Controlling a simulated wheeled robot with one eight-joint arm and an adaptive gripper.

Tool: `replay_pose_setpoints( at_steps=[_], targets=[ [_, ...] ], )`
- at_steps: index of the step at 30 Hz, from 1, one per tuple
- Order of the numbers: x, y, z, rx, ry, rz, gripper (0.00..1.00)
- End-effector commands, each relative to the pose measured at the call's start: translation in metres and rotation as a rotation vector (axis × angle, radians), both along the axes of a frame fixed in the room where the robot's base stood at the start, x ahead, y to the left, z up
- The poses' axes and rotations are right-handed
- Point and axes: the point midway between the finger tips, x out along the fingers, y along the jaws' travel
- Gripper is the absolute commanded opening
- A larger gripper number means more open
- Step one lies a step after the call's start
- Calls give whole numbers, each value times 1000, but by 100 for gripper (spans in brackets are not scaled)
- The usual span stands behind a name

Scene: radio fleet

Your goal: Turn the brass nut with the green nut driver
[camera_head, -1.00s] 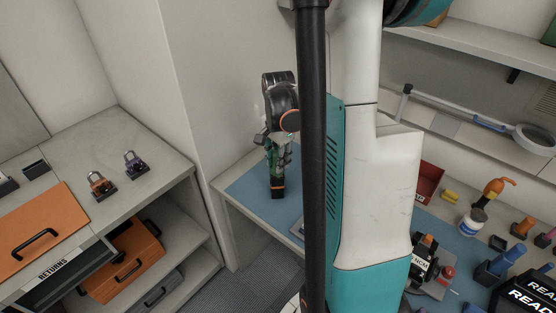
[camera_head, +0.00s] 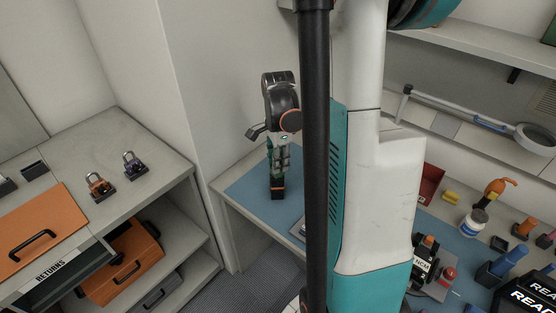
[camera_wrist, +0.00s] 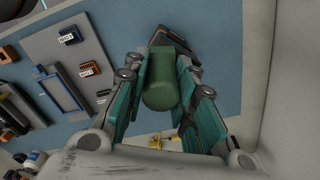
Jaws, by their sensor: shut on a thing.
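The green nut driver (camera_wrist: 162,90) is between the two teal-lined fingers of my gripper (camera_wrist: 163,64) in the wrist view, and the gripper is shut on its handle. In the head view my gripper (camera_head: 279,163) points down over the far left end of the blue mat. A dark block with an orange edge (camera_wrist: 176,40) lies just beyond the driver's far end; in the head view it shows below the fingers (camera_head: 278,194). I cannot make out the brass nut or the driver's tip; handle and fingers hide that spot.
A grey board (camera_wrist: 95,50) with small labelled orange-and-black parts and a blue frame lies left of the gripper in the wrist view. A wall stands close on the right. The blue mat (camera_head: 240,187) is bare left of the gripper. My arm hides the middle of the bench.

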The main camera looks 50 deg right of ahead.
Motion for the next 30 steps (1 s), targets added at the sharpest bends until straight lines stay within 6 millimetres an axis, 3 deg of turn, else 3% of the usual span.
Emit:
replay_pose_setpoints(
  at_steps=[30],
  targets=[
    [0,0,36,0,0,2,0]
  ],
)
